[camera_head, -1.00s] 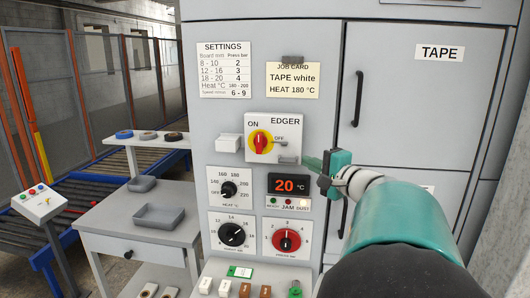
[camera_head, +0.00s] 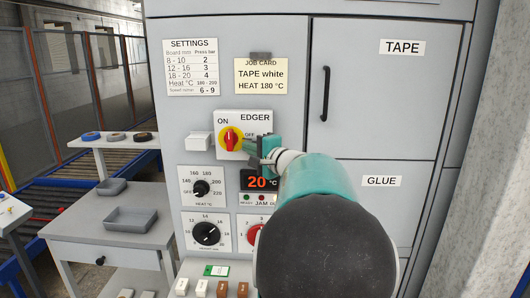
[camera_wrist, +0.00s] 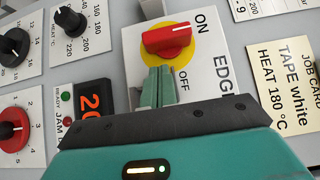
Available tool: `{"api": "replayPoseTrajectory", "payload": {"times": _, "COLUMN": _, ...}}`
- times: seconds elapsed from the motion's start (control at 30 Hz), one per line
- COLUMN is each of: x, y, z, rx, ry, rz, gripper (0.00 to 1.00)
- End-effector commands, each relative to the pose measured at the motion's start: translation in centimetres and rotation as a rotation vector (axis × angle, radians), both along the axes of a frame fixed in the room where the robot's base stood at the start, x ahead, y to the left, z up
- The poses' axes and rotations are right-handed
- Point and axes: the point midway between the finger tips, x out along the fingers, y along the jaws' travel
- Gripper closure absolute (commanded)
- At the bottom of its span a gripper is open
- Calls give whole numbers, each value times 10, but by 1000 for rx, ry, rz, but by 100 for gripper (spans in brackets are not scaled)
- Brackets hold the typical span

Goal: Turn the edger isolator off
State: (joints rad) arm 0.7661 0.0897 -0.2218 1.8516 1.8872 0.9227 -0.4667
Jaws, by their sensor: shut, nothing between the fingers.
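The edger isolator (camera_head: 231,139) is a red handle on a yellow disc, on a white plate (camera_head: 229,116) marked ON, OFF and EDGER. Its handle stands about upright in the head view. It lies across the wrist view (camera_wrist: 167,39), where the picture is turned. My gripper (camera_head: 251,147) is shut and empty at the OFF side of the handle. In the wrist view its fingertips (camera_wrist: 161,72) overlap the yellow disc's edge, close beside the red handle; I cannot tell if they touch it. My gripper partly hides the right part of the plate in the head view.
A job card (camera_head: 261,76) hangs above. A TAPE door handle (camera_head: 326,94) juts out on the right.

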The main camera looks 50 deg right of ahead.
Motion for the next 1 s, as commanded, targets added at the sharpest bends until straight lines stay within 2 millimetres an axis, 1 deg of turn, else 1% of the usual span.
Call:
{"api": "replayPoseTrajectory", "payload": {"times": 0.03, "x": 5, "y": 4, "z": 1, "rx": -1, "ry": -1, "rz": 0, "gripper": 100}}
{"api": "replayPoseTrajectory", "payload": {"times": 0.13, "x": 12, "y": 10, "z": 1, "rx": -1, "ry": -2, "rz": 0, "gripper": 100}}
{"api": "replayPoseTrajectory", "payload": {"times": 0.3, "x": 16, "y": 13, "z": 1, "rx": -1, "ry": -1, "rz": -1, "gripper": 100}}
{"api": "replayPoseTrajectory", "payload": {"times": 0.67, "x": 16, "y": 12, "z": 0, "rx": 1, "ry": -2, "rz": -2, "gripper": 100}}
{"api": "replayPoseTrajectory", "payload": {"times": 1.0, "x": 15, "y": 1, "z": -1, "rx": 23, "ry": -31, "rz": -2, "gripper": 100}}
